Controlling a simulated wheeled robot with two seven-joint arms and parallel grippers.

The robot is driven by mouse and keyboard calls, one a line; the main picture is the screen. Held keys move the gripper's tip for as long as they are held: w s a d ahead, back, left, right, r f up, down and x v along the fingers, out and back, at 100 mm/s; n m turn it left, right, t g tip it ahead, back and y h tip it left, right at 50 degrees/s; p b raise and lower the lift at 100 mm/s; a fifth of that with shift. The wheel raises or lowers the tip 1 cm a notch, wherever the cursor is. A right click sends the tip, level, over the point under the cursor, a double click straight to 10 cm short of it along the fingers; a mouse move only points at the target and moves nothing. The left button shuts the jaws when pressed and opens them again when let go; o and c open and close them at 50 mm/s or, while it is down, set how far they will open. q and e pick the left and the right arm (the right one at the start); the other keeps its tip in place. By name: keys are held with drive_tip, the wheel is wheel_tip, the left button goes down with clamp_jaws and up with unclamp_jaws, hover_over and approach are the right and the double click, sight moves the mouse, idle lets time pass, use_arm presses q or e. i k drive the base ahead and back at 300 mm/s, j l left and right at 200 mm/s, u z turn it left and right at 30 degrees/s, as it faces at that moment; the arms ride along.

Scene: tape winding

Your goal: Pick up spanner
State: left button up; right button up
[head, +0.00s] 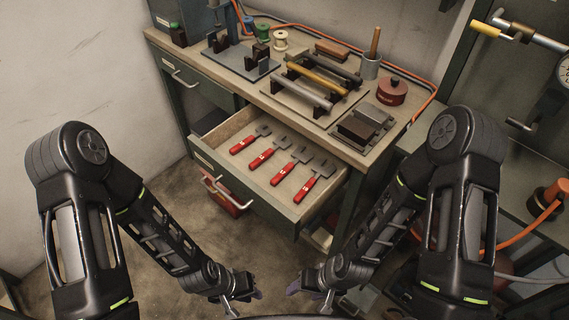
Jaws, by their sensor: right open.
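An open drawer (225,186) under the workbench holds several red-handled tools with flat grey heads, lying side by side. They include a left one (246,143), a middle one (285,166) and a right one (311,186). I cannot make out a clear spanner shape among them. My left gripper (243,298) is low at the bottom of the picture, in front of and apart from the drawer; its jaws are too unclear to judge. My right gripper (308,295) is open beside it, also apart from the drawer and touching none of the tools.
The workbench top (222,58) carries a rack with several bars (318,78), spools (280,40), a red round tin (392,90) and a cup (371,68). A second bench with an orange hose stands at right.

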sight(279, 143)
drive_tip(key=z, duration=1.55)
drive_tip(key=k+j, duration=0.85)
drive_tip(key=k, duration=0.05)
